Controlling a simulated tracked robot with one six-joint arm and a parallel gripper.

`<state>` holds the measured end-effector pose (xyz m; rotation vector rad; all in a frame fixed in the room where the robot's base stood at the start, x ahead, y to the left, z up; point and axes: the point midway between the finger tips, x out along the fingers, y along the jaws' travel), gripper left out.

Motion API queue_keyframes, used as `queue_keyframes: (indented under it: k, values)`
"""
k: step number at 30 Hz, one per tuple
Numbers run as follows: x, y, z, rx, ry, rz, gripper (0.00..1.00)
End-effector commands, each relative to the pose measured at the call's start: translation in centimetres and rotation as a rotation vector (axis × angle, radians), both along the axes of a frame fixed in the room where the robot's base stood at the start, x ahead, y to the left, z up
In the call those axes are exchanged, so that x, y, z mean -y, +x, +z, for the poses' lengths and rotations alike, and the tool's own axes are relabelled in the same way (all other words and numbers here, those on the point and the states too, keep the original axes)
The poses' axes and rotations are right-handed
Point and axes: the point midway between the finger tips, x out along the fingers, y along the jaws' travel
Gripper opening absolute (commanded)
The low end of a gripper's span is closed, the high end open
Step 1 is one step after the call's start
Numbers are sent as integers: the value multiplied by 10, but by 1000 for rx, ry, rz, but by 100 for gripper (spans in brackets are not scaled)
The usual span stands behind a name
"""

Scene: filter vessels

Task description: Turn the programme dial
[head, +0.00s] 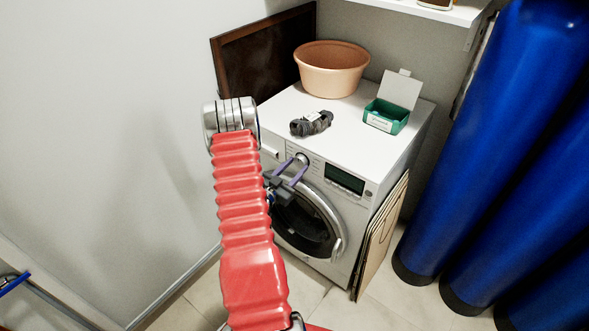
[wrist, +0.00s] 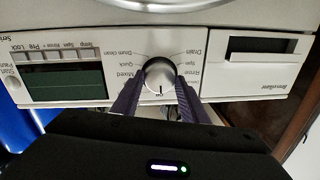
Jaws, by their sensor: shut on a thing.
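The programme dial (wrist: 160,74) is a round silver-grey knob on the white panel of the washing machine (head: 330,150). Printed programme names ring it, and a dark mark on its face points to the lower edge in the wrist view. My gripper (wrist: 158,84) has its two purple-grey fingers on either side of the dial, shut on it. In the head view the dial (head: 302,158) shows small, with the purple fingers of my gripper (head: 297,166) reaching up to it. The round door below is closed.
On top of the machine are a peach basin (head: 332,68), a dark grey bundle (head: 311,123) and an open green box (head: 386,116). Flat boards (head: 382,237) lean on the machine's right side. Tall blue vessels (head: 490,140) stand further right.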

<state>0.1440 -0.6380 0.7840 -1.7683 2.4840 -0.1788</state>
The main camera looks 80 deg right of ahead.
Motion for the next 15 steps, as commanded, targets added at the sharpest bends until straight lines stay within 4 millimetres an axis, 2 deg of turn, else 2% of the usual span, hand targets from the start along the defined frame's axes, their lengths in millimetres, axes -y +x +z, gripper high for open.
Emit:
queue_keyframes:
  k: [15]
  values:
    - [2, 2, 2, -288, 124, 3, 17]
